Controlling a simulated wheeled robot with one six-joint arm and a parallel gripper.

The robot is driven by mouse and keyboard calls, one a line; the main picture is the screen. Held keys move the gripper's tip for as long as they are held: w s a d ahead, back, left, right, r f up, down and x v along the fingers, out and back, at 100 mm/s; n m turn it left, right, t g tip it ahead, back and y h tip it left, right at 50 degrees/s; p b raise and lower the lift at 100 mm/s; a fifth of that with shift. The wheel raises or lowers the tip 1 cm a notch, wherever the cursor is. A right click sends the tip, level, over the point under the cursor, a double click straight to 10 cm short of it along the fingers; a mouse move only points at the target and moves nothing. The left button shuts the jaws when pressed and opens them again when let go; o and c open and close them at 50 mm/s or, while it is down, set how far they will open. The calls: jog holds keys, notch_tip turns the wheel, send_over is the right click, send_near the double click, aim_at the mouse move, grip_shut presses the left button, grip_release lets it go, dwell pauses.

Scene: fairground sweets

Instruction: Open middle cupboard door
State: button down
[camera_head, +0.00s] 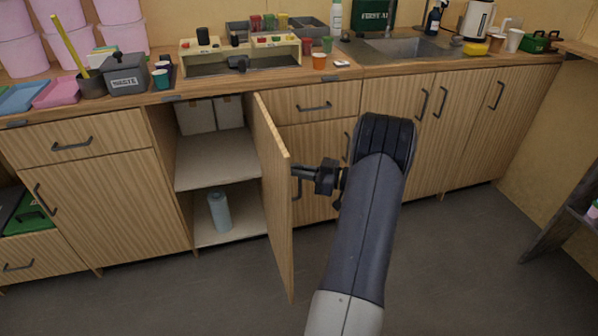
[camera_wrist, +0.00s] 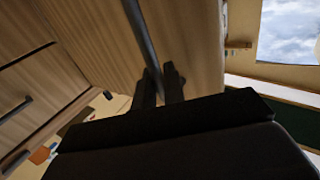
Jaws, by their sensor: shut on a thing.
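The wooden cupboard door (camera_head: 275,190) stands swung well out from its cupboard, seen nearly edge-on in the head view. Its dark bar handle (camera_head: 297,187) is on the face turned to the right. My gripper (camera_head: 306,172) is at this handle, shut on it. In the wrist view the two dark fingers (camera_wrist: 160,88) sit either side of the handle (camera_wrist: 143,38), close to the door face (camera_wrist: 190,45). The open cupboard shows a middle shelf (camera_head: 215,172) with two pale boxes (camera_head: 210,115) above it. A blue-grey cylinder (camera_head: 220,211) stands on the cupboard floor.
Closed doors and drawers (camera_head: 310,103) continue to the right under the counter (camera_head: 345,72), their handles standing out. A closed cupboard door (camera_head: 105,205) is on the left. The grey floor (camera_head: 440,265) in front is clear. A dark shelf unit (camera_head: 560,200) stands at far right.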

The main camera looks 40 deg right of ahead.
jog(key=c, duration=1.6)
grip_release()
jog(key=v, duration=1)
jog(key=shift+s+d, duration=0.25)
jog(key=shift+s, duration=0.1)
jog(key=x, duration=1.1)
jog(key=shift+a, duration=0.15)
